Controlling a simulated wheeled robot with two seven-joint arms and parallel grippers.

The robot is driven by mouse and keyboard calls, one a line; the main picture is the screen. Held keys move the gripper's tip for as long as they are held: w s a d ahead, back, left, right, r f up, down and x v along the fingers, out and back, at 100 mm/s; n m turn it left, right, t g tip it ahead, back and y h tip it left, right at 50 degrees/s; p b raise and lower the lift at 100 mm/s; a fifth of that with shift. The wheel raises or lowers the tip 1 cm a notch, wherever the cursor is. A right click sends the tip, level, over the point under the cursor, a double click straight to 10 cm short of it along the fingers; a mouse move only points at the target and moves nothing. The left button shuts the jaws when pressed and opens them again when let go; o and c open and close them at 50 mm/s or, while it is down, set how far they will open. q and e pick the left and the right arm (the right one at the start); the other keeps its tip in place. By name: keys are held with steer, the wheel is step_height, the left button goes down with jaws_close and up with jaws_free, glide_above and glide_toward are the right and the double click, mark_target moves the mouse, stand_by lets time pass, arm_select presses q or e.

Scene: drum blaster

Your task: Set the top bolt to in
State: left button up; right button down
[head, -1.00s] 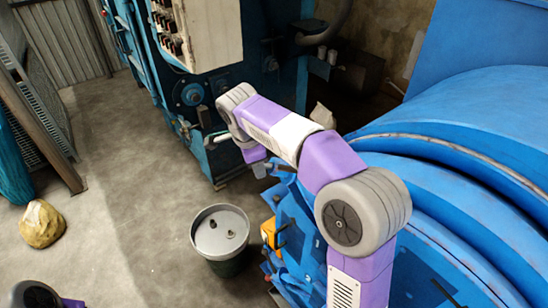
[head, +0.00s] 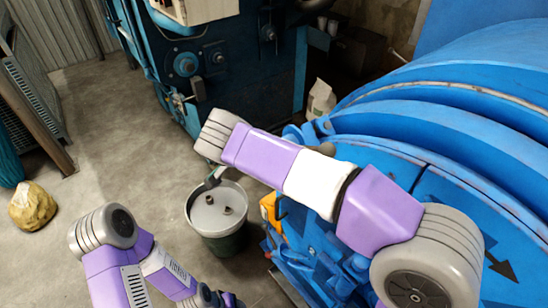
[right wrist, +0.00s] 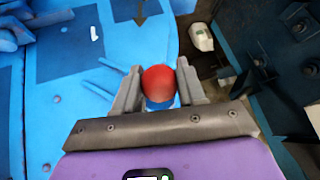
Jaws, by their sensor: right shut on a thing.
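A red round knob (right wrist: 158,84) sits between the two grey fingers of my right gripper (right wrist: 158,88) in the right wrist view, with a bit of blue below it. The gripper is shut on this knob, close to the blue drum machine (right wrist: 62,110). I cannot tell whether the knob belongs to the top bolt. The drum machine also fills the right of the head view (head: 440,110), where my right arm reaches across and hides the right gripper. My left arm is at the bottom left of the head view; its fingers are out of frame.
A dark bucket (head: 222,242) with small parts on its grey top stands on the floor left of the drum. A yellowish rock (head: 33,206) lies at far left. A darker blue machine (head: 185,65) and a white bag (head: 320,98) are behind. Floor between is clear.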

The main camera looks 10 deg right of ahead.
steer(key=shift+f, duration=0.2)
steer(key=c, duration=0.7)
jaws_free()
steer(key=shift+s+d, duration=0.1)
steer(key=shift+r, duration=0.1)
steer(key=shift+s+r, duration=0.1)
steer(key=shift+r, duration=0.15)
steer(key=p+v, duration=0.1)
steer(key=v, duration=0.6)
steer(key=shift+s, duration=0.1)
steer(key=shift+f, duration=0.1)
